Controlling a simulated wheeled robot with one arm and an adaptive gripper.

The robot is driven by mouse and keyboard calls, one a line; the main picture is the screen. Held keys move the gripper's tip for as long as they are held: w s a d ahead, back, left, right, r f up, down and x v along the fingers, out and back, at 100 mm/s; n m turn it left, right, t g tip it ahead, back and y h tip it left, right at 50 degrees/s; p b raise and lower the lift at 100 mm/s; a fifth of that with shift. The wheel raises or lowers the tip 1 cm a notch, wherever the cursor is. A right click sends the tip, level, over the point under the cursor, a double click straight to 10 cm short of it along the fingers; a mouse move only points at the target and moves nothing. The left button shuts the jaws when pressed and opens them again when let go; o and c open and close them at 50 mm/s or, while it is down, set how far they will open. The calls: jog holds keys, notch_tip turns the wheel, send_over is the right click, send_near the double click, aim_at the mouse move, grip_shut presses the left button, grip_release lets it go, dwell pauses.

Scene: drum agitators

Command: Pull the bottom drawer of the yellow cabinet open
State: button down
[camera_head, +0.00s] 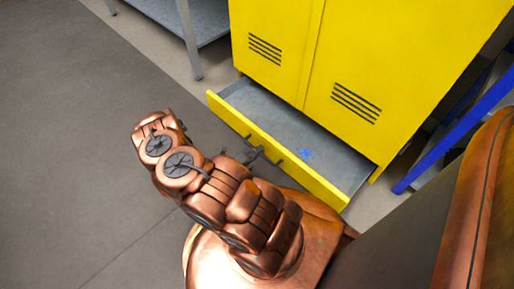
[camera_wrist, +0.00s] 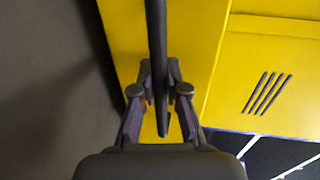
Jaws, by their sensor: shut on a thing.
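The yellow cabinet (camera_head: 350,50) stands at the upper right in the head view. Its bottom drawer (camera_head: 268,147) is out from the body, with the grey inside showing behind the yellow front. My gripper (camera_head: 254,154) is at the middle of the drawer front and shows small and dark there. In the wrist view my gripper's fingers (camera_wrist: 160,78) are shut on the dark bar handle (camera_wrist: 157,35), which runs between them against the yellow. The drawer's rear end is hidden under the cabinet.
A small blue mark or object (camera_head: 304,152) lies in the drawer. A grey metal table (camera_head: 205,20) stands at the upper left, and a blue-framed structure (camera_head: 450,135) is close on the cabinet's right. The grey floor (camera_head: 70,150) at the left is clear.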

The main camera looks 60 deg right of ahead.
jog(key=shift+w+a, duration=0.2)
jog(key=shift+a, duration=0.3)
jog(key=c, duration=1.2)
grip_release()
jog(key=shift+s, duration=0.1)
jog(key=shift+a, duration=0.1)
jog(key=shift+v, duration=5.9)
